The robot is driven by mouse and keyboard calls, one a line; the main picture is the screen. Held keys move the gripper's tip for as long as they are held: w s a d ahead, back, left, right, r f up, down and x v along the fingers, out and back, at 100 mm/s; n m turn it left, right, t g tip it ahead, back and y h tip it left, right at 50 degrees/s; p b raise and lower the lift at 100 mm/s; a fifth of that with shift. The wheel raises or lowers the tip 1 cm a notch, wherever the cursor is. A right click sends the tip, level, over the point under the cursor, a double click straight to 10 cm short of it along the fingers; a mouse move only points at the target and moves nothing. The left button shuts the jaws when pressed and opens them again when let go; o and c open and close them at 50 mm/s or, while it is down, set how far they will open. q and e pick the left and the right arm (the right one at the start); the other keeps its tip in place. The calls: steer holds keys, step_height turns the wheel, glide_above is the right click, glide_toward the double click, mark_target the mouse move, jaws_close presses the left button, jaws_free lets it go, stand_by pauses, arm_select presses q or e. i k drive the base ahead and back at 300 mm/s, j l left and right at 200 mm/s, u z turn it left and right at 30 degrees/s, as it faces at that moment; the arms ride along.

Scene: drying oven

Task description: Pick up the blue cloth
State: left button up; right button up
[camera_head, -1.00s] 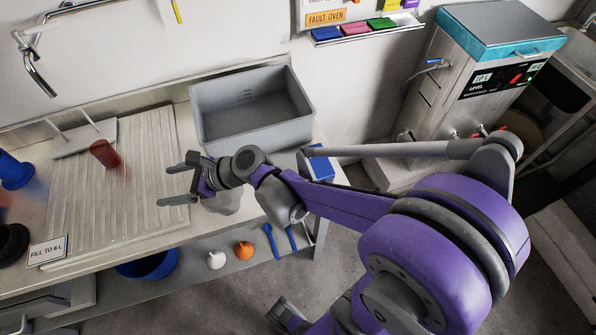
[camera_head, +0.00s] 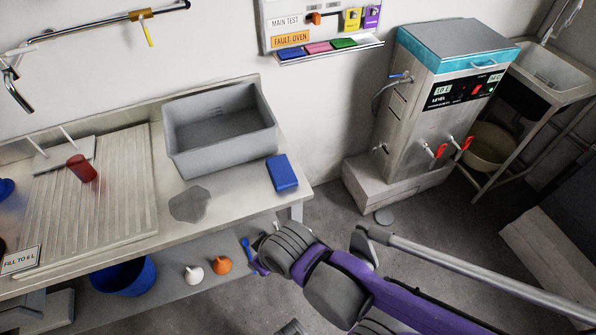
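A blue, flat, block-shaped item (camera_head: 282,173), which may be the folded blue cloth, lies on the right end of the counter, beside the grey tub. My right arm comes in from the right, with its wrist below and in front of the counter's right end. My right gripper (camera_head: 261,267) is mostly hidden behind the wrist, so its fingers cannot be made out. It is apart from the blue item. My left gripper is not in view.
A grey tub (camera_head: 221,152) stands at the back of the counter (camera_head: 235,185). A grey irregular patch (camera_head: 189,204) lies in front of it. A steel tank unit (camera_head: 420,120) stands to the right.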

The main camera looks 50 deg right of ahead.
mark_target(282, 176)
steer(key=z, duration=1.7)
steer(key=k+j+z, duration=0.15)
steer(key=j+z, duration=0.15)
steer(key=z, duration=0.2)
steer(key=k+j+z, duration=0.2)
steer(key=z, duration=0.25)
steer(key=k+j, duration=0.1)
steer(key=j, duration=0.15)
steer(key=k+j, duration=0.1)
steer(key=i+j, duration=0.65)
steer(key=j, duration=0.15)
